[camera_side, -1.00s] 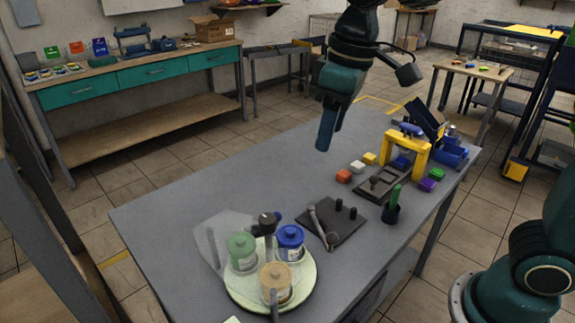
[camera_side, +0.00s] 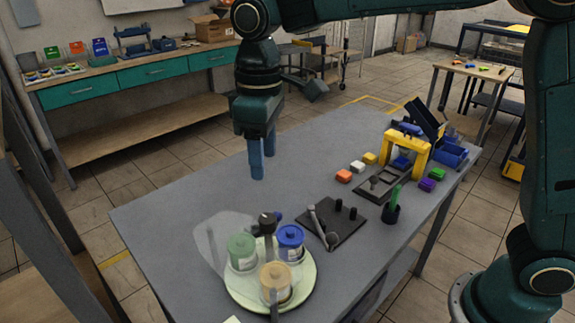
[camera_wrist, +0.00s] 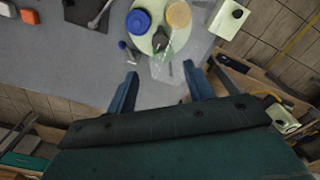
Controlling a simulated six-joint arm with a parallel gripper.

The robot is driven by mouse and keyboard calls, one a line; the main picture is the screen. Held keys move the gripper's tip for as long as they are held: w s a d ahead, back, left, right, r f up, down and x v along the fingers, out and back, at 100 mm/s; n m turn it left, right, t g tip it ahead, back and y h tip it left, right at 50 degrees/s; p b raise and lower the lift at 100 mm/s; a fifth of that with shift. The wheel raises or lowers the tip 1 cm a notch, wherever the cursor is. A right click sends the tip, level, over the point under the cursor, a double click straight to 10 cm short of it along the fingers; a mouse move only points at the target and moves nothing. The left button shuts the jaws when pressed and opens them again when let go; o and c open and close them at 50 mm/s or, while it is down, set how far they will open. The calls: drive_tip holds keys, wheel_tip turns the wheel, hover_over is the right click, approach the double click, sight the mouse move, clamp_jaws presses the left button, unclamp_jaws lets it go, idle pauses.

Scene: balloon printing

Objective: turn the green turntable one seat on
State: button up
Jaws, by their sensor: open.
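The pale green turntable (camera_side: 305,272) sits at the near end of the grey table. It carries a jar with a green lid (camera_side: 241,250), one with a blue lid (camera_side: 290,238) and one with a tan lid (camera_side: 275,279). In the wrist view the turntable (camera_wrist: 158,20) shows at the top, with the blue lid (camera_wrist: 138,21) and tan lid (camera_wrist: 179,14); a dark part partly covers it. My gripper (camera_side: 262,168) points down above the table, beyond the turntable and apart from it. Its blue fingers (camera_wrist: 161,72) are open with nothing held between them.
A dark fixture (camera_side: 266,224) and a clear panel (camera_side: 212,238) stand close by the turntable. A black mat (camera_side: 340,228) with a grey tool lies to its right. Coloured blocks, a pen cup (camera_side: 391,213) and a yellow frame (camera_side: 420,155) are farther right. The table's far left is clear.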

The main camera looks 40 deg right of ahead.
sight(267, 219)
wheel_tip(267, 219, down, 13)
drive_tip(key=shift+f, duration=0.2)
idle(0.5)
clamp_jaws()
